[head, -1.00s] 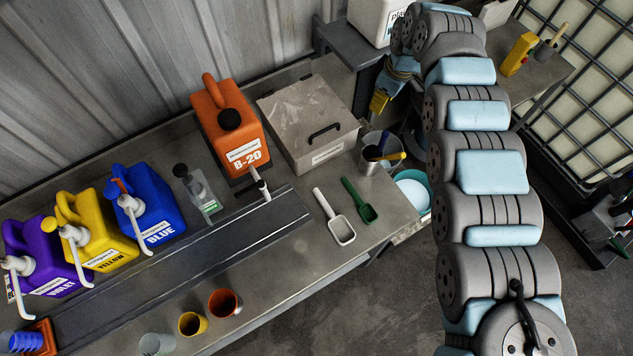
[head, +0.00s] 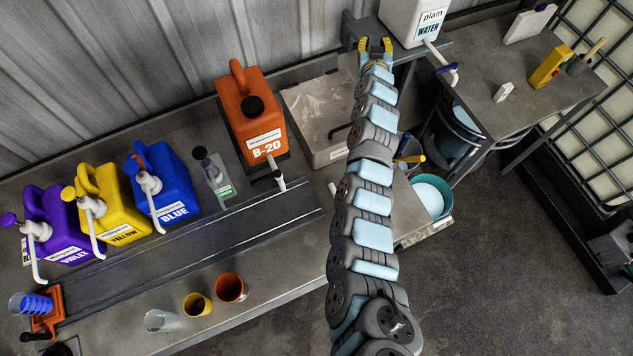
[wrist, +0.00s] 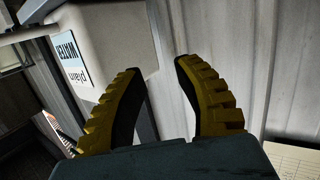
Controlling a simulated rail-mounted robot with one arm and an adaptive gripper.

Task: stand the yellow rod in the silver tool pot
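My gripper (head: 376,46) is raised at the back of the bench, beside the white water container. Its two yellow-padded fingers are apart with nothing between them, and they also show in the wrist view (wrist: 172,100). A yellow rod-like piece (head: 413,158) shows just right of my arm, by the far right end of the bench, with a dark tool next to it. The silver tool pot there is mostly hidden behind my arm. I cannot tell how the yellow piece rests against it. No rod shows in the wrist view.
The water container (head: 408,20) stands close to my gripper; it fills the upper left of the wrist view (wrist: 105,55). A grey lidded box (head: 312,108) and an orange B-20 jug (head: 250,115) are left of my arm. A teal bucket (head: 447,205) stands right.

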